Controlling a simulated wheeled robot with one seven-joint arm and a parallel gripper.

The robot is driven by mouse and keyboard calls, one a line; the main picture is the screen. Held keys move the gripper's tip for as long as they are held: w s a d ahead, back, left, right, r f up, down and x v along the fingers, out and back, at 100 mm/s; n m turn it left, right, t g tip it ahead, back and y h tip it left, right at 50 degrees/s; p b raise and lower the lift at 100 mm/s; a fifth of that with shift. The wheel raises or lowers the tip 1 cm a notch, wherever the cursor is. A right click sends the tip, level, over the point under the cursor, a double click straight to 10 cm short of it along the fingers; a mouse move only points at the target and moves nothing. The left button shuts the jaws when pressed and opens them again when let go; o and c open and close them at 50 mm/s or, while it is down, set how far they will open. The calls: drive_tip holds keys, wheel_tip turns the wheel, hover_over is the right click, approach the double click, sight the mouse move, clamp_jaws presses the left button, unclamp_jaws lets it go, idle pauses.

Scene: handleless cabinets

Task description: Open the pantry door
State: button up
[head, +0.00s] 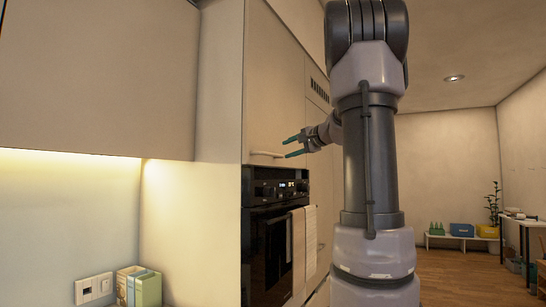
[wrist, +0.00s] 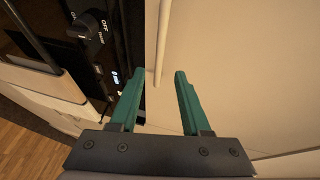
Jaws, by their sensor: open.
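A pale flat door (head: 275,85) sits above the oven in the tall cabinet. It has a light bar handle (head: 266,154) along its lower edge. My gripper (head: 287,148) is open, its green fingers pointing at the right end of this handle. In the wrist view my gripper (wrist: 159,75) has the handle's near end (wrist: 160,50) between its fingertips, with no clear contact. The door panel (wrist: 235,80) fills the right of that view. Another tall panel (head: 318,130) stands right of it, partly hidden by my arm. I cannot tell which panel is the pantry door.
A black oven (head: 268,240) with knobs is directly below, with a towel (head: 304,240) hanging at its front. Its control panel (wrist: 95,40) is close to my left finger. A counter corner with boxes (head: 140,288) lies left. Open floor (head: 455,275) lies right.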

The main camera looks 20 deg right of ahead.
sight(275, 155)
drive_tip(key=x, duration=0.9)
drive_tip(key=shift+w+a, duration=0.15)
drive_tip(key=shift+c, duration=0.4)
clamp_jaws()
idle(0.7)
